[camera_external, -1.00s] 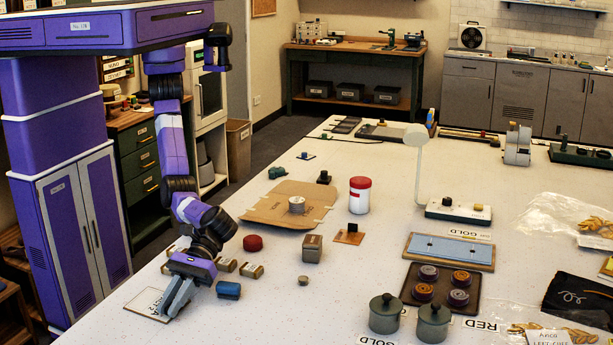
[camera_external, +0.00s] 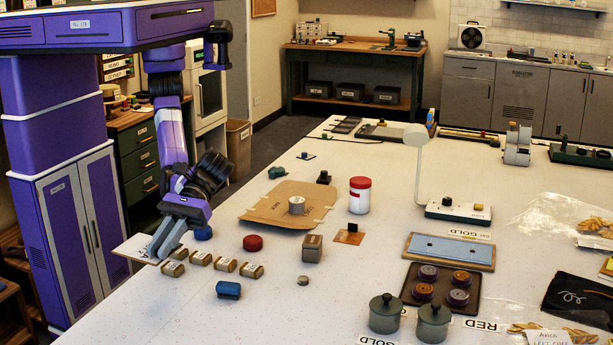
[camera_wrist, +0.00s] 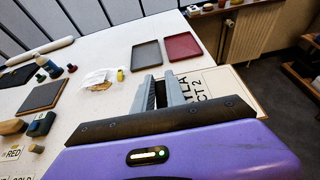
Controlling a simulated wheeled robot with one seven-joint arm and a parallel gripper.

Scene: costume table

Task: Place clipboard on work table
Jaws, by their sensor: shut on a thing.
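The clipboard is a thin pale board (camera_external: 135,248) with a brown edge and dark lettering. In the external view it juts out left of my gripper (camera_external: 160,249), at the left edge of the white work table (camera_external: 260,318). My gripper is shut on it, with the fingers pointing down and left. In the wrist view, the lettered board (camera_wrist: 218,86) shows beside and behind my gripper fingers (camera_wrist: 161,90), over the table's edge. Part of it is hidden by the fingers and the purple gripper body. I cannot tell whether it touches the table.
A blue block (camera_external: 228,290) and a dark red round piece (camera_external: 252,243) are nearby. The table's front left is clear. A grey tray (camera_wrist: 146,56) and a red tray (camera_wrist: 181,46) show in the wrist view.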

